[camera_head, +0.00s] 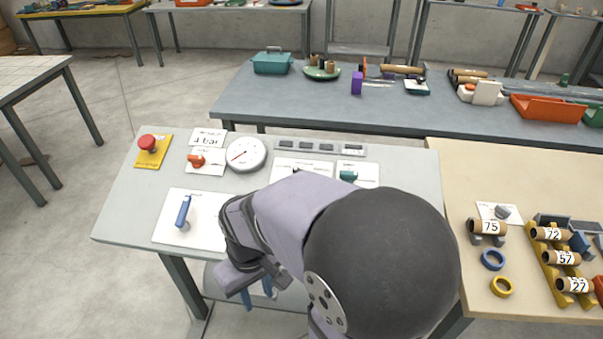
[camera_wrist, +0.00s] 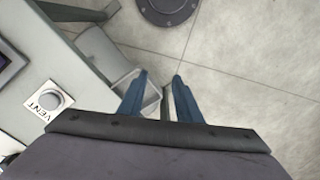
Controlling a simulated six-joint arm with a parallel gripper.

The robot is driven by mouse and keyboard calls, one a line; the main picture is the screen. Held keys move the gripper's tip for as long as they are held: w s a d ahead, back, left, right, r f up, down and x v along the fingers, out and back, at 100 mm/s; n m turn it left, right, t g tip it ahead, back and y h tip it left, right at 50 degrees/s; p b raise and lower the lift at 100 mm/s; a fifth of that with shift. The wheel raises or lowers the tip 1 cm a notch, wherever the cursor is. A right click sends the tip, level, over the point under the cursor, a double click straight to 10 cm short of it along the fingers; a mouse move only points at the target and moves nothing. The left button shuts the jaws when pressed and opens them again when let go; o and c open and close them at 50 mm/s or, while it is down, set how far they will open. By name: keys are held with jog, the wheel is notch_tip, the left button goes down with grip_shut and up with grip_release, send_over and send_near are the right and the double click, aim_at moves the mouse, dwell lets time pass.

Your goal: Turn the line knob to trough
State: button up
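No label that I can read names the line knob or trough. On the grey panel table in the head view, a red-orange knob (camera_head: 197,160) sits beside a round gauge, under a card reading "4 bar". A teal knob (camera_head: 348,175) sits on a white card, partly hidden by my arm. My gripper (camera_head: 258,292) hangs at the table's front edge, pointing down. In the wrist view my gripper (camera_wrist: 158,90) has its two blue fingers apart, with nothing held between them. A pale round knob or button (camera_wrist: 50,98) marked "VENT" lies to its left.
A blue lever (camera_head: 183,212) and a red mushroom button (camera_head: 148,143) stand on the panel's left. The gauge (camera_head: 246,154) stands behind. My arm covers the panel's front middle. Numbered rolls (camera_head: 487,227) lie on the right-hand table. Floor shows below the gripper.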

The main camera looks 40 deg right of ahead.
jog(key=w+d+r+b, duration=0.1)
jog(key=w+d+b, duration=0.1)
jog(key=w+d, duration=0.1)
jog(key=w+d+r+t+b, duration=0.1)
jog(key=w+d+b, duration=0.2)
jog(key=w, duration=0.3)
jog(key=w+d+r+n+t+b, duration=0.1)
jog(key=w+d+b, duration=0.2)
jog(key=w+d, duration=0.1)
jog(key=shift+w+r, duration=0.15)
jog(key=shift+r, duration=0.05)
jog(key=w+d+r+b, duration=0.1)
jog(key=d, duration=0.1)
jog(key=w+d+r+t+b, duration=0.1)
jog(key=d+r+b, duration=0.1)
jog(key=d, duration=0.1)
jog(key=w+d+r+n+t+b, duration=0.1)
jog(key=d, duration=0.2)
jog(key=shift+w+d+r+h+b, duration=0.15)
jog(key=shift+w+d+h+b, duration=0.15)
jog(key=shift+h, duration=0.1)
jog(key=d+r+n+t+h+b, duration=0.1)
jog(key=d+r+b, duration=0.2)
jog(key=d+r, duration=0.3)
jog(key=shift+s+d+b+x, duration=0.15)
jog(key=shift+x, duration=1.95)
jog(key=shift+s+d+b+x, duration=0.15)
jog(key=shift+x, duration=2)
jog(key=shift+f, duration=0.1)
jog(key=shift+c, duration=0.7)
